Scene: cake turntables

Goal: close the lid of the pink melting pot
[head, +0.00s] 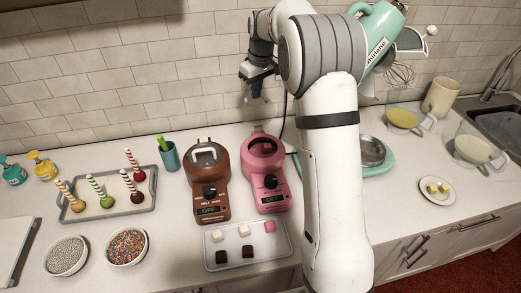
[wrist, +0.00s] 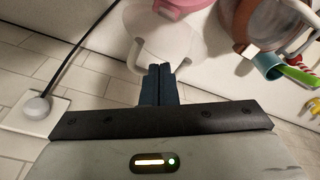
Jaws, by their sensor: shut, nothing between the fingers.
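The pink melting pot (head: 277,183) stands on the counter, its round opening dark in the head view. Only part of its pink body (wrist: 183,4) shows at the top edge of the wrist view. A pale, see-through lid (wrist: 188,32) with a whitish handle shows beside it in the wrist view; it appears raised open at the pot's back. My gripper (head: 256,100) is above and behind the pot near the tiled wall. Its dark fingers (wrist: 161,69) are shut and empty. In the wrist view they overlap the lid's lower part; I cannot tell whether they touch it.
A brown melting pot (head: 214,191) with a white-handled lid stands left of the pink one. A turquoise cup (head: 170,158) and a cake-pop tray (head: 148,207) are further left. A tray of cubes (head: 213,262) lies in front. A mint mixer (head: 381,25) stands right, partly behind my arm.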

